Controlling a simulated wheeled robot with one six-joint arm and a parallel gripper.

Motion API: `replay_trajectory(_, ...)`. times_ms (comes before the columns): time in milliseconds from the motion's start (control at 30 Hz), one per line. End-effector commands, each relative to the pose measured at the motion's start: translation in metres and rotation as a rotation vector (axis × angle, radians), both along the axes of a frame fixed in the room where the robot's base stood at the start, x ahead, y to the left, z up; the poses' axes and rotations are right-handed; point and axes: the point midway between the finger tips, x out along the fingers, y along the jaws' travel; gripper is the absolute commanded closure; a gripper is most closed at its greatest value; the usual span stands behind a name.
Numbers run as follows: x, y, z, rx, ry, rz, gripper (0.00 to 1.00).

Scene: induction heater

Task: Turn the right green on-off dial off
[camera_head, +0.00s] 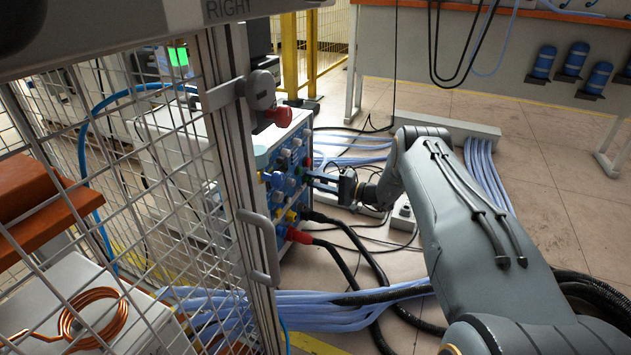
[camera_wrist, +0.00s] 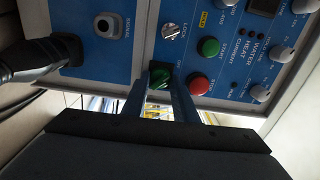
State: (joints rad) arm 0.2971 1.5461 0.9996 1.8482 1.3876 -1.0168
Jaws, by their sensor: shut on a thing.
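The green on-off dial (camera_wrist: 159,79) sits near the edge of the blue control panel (camera_wrist: 104,62) in the wrist view, with small lettering beside it. My gripper (camera_wrist: 163,84) has one finger on each side of the dial and is shut on it. The exact angle of the dial is hard to read. In the head view my gripper (camera_head: 314,178) reaches the panel face of the heater box (camera_head: 275,135) from the right. The dial itself is too small to make out there.
A green button (camera_wrist: 208,47), a red button (camera_wrist: 199,84) and a silver lock switch (camera_wrist: 170,31) are close to the fingers. A black plug (camera_wrist: 40,59) is at left. A mesh door (camera_head: 235,180) stands left of the box; cables (camera_head: 355,300) cover the floor.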

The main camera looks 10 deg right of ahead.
Motion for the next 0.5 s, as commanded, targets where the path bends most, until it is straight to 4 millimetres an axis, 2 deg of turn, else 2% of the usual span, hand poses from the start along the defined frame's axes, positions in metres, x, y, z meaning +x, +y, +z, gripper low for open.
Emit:
replay_trajectory(100,-0.0009,-0.0011,-0.0020,-0.001,0.003,-0.001,0.96)
replay_trajectory(133,-0.0009,-0.0011,-0.0020,-0.001,0.003,-0.001,0.72)
replay_trajectory(233,-0.0007,-0.0006,-0.0016,0.000,0.003,-0.001,0.56)
replay_trajectory(500,-0.0004,0.0009,-0.0006,0.000,0.001,0.001,0.56)
